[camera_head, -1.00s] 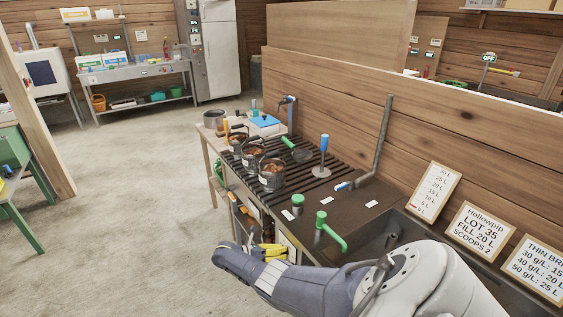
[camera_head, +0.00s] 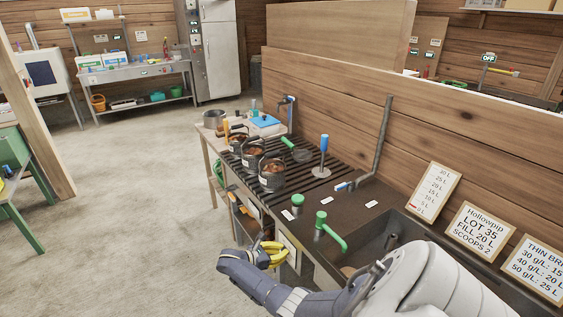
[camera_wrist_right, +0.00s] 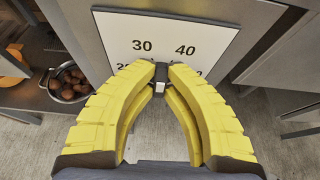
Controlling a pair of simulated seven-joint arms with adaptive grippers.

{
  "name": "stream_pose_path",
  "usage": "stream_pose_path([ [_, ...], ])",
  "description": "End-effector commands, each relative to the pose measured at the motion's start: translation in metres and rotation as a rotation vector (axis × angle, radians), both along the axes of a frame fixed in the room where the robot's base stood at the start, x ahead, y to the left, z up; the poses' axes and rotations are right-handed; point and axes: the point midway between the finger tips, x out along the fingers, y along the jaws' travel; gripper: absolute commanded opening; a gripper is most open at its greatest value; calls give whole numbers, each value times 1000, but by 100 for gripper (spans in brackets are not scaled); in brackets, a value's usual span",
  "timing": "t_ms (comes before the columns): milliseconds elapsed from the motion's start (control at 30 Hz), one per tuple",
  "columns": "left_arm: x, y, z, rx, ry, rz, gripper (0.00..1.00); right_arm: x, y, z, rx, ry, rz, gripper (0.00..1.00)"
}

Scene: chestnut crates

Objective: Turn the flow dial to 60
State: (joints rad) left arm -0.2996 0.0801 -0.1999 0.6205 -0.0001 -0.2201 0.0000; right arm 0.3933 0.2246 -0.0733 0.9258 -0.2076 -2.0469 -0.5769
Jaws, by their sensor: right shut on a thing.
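The flow dial is a small dark knob (camera_wrist_right: 160,74) on a white scale plate (camera_wrist_right: 130,28), seen in the right wrist view. The numbers 30 and 40 show on the plate; lower numbers are partly covered by my fingers. My right gripper (camera_wrist_right: 162,70) has yellow fingers shut on the knob, one on each side. A small white mark shows below the knob, but I cannot tell which number the dial points to. In the head view my right gripper (camera_head: 272,253) is at the front of the bench, beside the white plate (camera_head: 290,252). My left gripper is not in view.
Dark pots of chestnuts (camera_head: 271,176) stand on the slatted bench top. A green tap (camera_head: 331,232) and a green knob (camera_head: 298,200) are above the dial, near the sink. In the right wrist view a pot of chestnuts (camera_wrist_right: 68,88) sits on a shelf to the left.

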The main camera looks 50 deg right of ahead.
Motion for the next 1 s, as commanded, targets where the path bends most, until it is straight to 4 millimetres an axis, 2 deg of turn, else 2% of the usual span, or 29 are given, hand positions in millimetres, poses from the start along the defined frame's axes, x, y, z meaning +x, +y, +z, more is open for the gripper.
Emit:
stream_pose_path([
  [33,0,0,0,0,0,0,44,-4,1,-5,-5,-42,-2,0],
  [1000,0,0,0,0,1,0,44,-7,2,-7,-266,-921,-2,0],
])
